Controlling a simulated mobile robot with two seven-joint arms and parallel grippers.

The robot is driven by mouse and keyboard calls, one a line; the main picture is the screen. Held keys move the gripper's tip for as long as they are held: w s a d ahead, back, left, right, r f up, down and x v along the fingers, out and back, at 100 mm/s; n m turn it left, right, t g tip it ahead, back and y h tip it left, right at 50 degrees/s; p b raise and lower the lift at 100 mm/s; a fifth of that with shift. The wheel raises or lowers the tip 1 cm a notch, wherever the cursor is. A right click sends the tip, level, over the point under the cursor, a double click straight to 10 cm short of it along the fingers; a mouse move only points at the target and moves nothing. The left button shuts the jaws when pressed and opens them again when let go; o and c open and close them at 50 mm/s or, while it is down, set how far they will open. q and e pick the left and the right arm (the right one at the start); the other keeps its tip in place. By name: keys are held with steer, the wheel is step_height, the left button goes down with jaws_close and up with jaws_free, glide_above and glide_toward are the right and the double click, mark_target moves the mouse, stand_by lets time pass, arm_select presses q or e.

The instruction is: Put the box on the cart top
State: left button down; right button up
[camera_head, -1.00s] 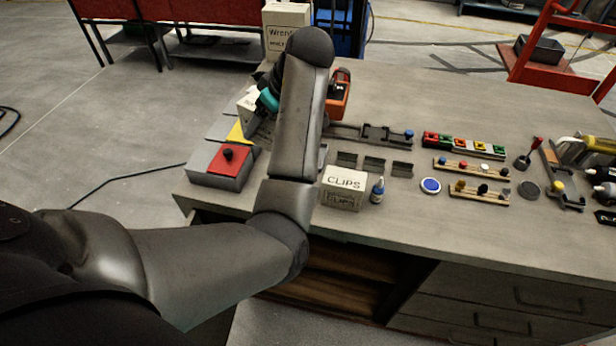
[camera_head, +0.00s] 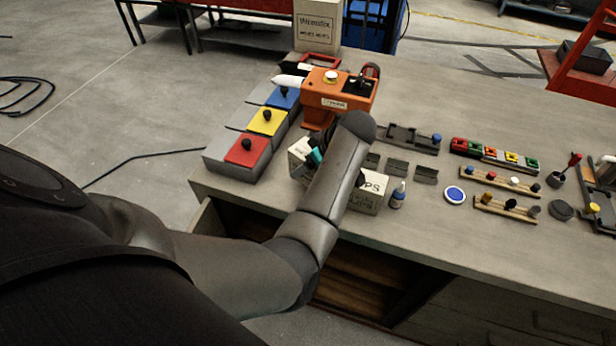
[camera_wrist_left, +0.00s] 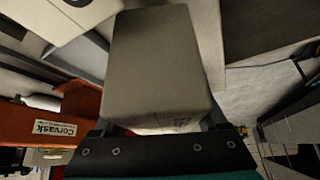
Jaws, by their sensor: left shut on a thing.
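A pale box (camera_head: 299,149) is held by my left gripper (camera_head: 308,163), mostly hidden behind my forearm in the head view. In the left wrist view the box (camera_wrist_left: 160,60) fills the middle, its plain grey-beige face towards the camera. My left gripper (camera_wrist_left: 160,128) is shut on it, with a finger at each side. The box appears just above the bench, between the orange tool and the CLIPS box; whether it touches anything is unclear. A red cart (camera_head: 585,82) stands at the upper right. My right gripper is not in view.
The workbench (camera_head: 460,262) carries an orange tool (camera_head: 338,95), blue, yellow and red knobbed blocks (camera_head: 246,150), a CLIPS box (camera_head: 372,190), a small bottle (camera_head: 398,195) and several racks. A tall labelled box (camera_head: 317,28) stands at the back. A dark bin (camera_head: 588,55) is on the cart.

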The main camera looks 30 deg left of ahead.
mark_target(308, 177)
arm_select(q)
steer(key=shift+f+b, duration=0.35)
steer(key=shift+f, duration=1.9)
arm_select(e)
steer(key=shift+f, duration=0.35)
arm_select(q)
steer(key=shift+f, duration=0.2)
jaws_free()
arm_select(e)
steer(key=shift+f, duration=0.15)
arm_select(q)
steer(key=shift+r, duration=0.1)
